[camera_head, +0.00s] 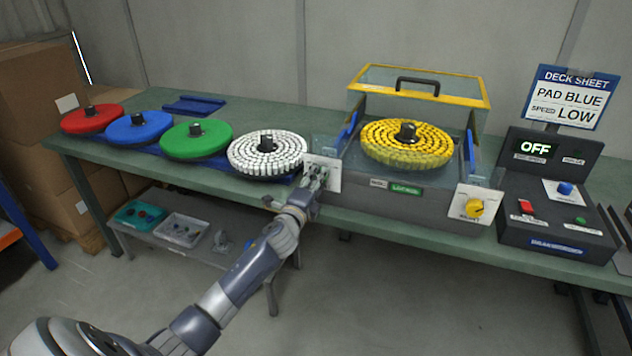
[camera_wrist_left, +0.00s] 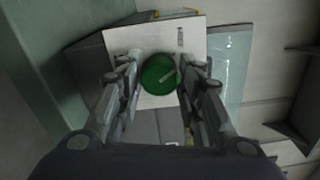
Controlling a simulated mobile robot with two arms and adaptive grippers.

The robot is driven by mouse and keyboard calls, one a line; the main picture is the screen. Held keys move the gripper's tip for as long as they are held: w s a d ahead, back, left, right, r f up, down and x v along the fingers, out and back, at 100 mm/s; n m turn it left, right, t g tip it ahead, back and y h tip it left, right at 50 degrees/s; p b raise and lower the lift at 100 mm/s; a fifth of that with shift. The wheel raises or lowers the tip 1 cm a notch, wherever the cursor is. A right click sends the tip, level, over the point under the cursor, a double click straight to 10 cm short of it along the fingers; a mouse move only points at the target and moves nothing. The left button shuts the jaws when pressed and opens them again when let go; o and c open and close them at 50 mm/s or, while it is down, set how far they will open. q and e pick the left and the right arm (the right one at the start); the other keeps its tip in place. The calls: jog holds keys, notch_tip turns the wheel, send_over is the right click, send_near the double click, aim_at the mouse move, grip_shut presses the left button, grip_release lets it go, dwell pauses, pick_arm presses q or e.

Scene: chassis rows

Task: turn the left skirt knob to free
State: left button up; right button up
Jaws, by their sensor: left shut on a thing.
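The left skirt knob is a round green knob (camera_wrist_left: 157,75) with a pale pointer line, on a white plate (camera_wrist_left: 118,40) in the left wrist view. The pointer lies diagonally. A small mark on the plate is too blurred to read. My left gripper (camera_wrist_left: 159,70) is shut on the knob, one finger on each side. In the head view my left gripper (camera_head: 317,174) covers the knob in front of the white plate (camera_head: 334,174) on the machine's left front. The machine's grey skirt (camera_head: 370,202) carries a small green label. My right gripper is in neither view.
A yellow pad (camera_head: 380,142) sits in the machine under a raised clear, yellow-edged cover (camera_head: 465,88). A yellow knob (camera_head: 474,208) is at right. White, green, blue and red pads line the bench at left. The control box (camera_head: 540,225) display reads OFF. A sign (camera_head: 570,97) reads PAD BLUE, SPEED LOW.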

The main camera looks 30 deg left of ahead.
pick_arm(q)
jog(key=shift+n, duration=0.9)
jog(key=o, duration=1.1)
jog(key=shift+c, duration=0.2)
jog(key=v, duration=1.2)
